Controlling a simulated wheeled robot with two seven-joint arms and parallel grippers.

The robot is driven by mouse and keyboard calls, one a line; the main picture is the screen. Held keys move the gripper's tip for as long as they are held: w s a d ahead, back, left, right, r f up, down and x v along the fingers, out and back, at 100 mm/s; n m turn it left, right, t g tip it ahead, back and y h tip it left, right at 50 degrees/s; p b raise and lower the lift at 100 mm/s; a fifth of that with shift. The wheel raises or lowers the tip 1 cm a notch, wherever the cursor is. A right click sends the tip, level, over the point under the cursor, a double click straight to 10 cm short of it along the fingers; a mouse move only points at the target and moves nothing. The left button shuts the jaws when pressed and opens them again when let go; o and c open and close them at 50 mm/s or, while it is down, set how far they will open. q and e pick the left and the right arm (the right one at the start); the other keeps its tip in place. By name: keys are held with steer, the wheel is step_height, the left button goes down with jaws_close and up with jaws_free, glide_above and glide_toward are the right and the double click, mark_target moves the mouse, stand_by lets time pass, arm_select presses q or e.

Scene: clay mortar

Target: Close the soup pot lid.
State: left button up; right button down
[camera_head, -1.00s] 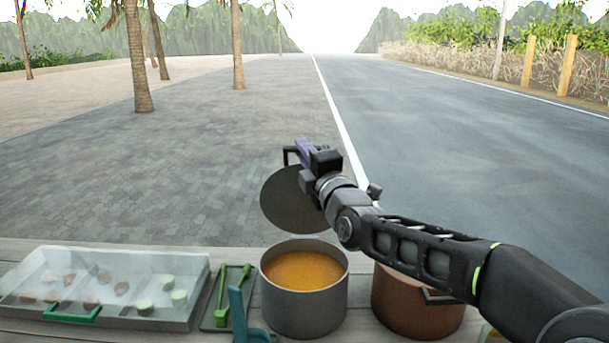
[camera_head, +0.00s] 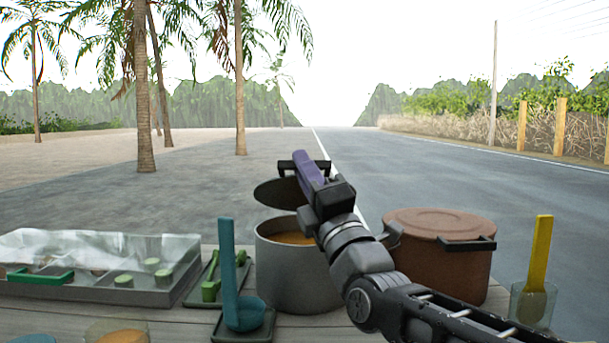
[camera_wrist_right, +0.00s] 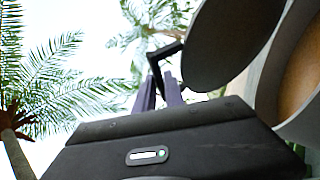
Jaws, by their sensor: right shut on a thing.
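The grey soup pot (camera_head: 290,275) stands open on the wooden table, with orange soup (camera_head: 296,238) inside. My right gripper (camera_head: 305,165) is shut on the black handle of the dark round lid (camera_head: 277,193). The lid is held above the pot's far rim, apart from it as far as I can tell. In the right wrist view, the lid (camera_wrist_right: 230,40) hangs beside the gripper fingers (camera_wrist_right: 160,92), and part of the pot (camera_wrist_right: 296,95) shows at the right. My right arm hides part of the soup and the pot's right side. My left gripper is not in view.
A brown lidded pot (camera_head: 440,250) stands close on the right. A glass with a yellow utensil (camera_head: 538,265) is farther right. A blue ladle (camera_head: 228,270) stands upright at the front left of the pot. A clear-covered food tray (camera_head: 100,265) lies at the left.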

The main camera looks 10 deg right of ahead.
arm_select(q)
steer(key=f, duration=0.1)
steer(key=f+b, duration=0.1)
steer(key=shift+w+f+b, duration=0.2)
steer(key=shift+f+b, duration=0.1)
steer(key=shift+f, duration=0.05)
arm_select(e)
step_height(320, 180, down, 10)
steer(key=s, duration=0.2)
steer(key=shift+s+a+h, duration=0.25)
steer(key=shift+s+h, duration=0.05)
steer(key=shift+s, duration=0.1)
steer(key=c, duration=1.8)
jaws_free()
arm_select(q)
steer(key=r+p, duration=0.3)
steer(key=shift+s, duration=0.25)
arm_select(e)
steer(key=s+d, duration=0.2)
steer(key=s, duration=1.1)
steer(key=shift+s+d, duration=0.15)
steer(key=shift+d, duration=0.15)
